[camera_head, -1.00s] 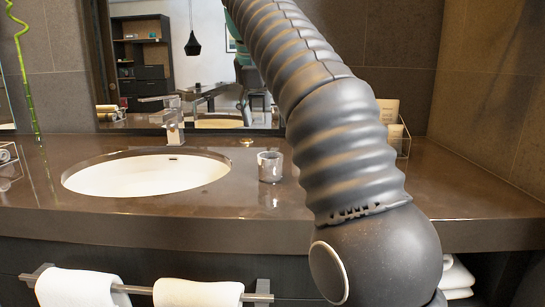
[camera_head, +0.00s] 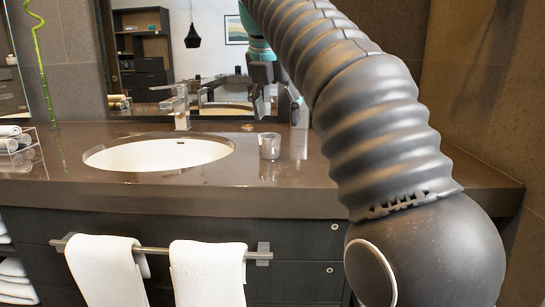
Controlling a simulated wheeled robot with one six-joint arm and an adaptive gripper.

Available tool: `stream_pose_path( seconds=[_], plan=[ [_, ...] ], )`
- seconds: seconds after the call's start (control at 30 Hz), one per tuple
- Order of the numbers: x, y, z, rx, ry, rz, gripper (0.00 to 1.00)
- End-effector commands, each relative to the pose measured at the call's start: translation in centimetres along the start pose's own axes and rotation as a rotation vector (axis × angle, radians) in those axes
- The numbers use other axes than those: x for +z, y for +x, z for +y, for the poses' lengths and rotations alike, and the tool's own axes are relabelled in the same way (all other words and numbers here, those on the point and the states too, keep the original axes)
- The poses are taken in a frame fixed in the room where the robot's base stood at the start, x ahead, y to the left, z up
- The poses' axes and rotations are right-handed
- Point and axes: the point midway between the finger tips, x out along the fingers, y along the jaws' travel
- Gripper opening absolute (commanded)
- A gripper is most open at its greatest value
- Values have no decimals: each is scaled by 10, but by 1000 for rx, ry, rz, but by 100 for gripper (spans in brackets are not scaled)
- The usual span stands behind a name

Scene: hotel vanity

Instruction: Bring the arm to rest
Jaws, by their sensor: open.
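My arm reaches up from the lower right and covers the right part of the head view. My gripper (camera_head: 276,98) hangs near the top centre, with teal and dark parts and its fingers apart. It is in front of the mirror, above the counter and above a small grey cup (camera_head: 269,146). I see nothing between the fingers. The upper bend of the arm is cut off by the top edge of the picture.
The brown counter (camera_head: 270,200) holds a white oval sink (camera_head: 158,155), a faucet (camera_head: 180,112) and, at left, a rack of rolled towels (camera_head: 14,150). Two white towels (camera_head: 208,275) hang on the front rail. The mirror (camera_head: 225,60) stands behind. The counter's front middle is clear.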

Motion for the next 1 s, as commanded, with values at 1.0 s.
stream_pose_path(
  seconds=[1.0],
  plan=[
    [-167, 132, -203, 96, 1973, 91, 66]
  ],
)
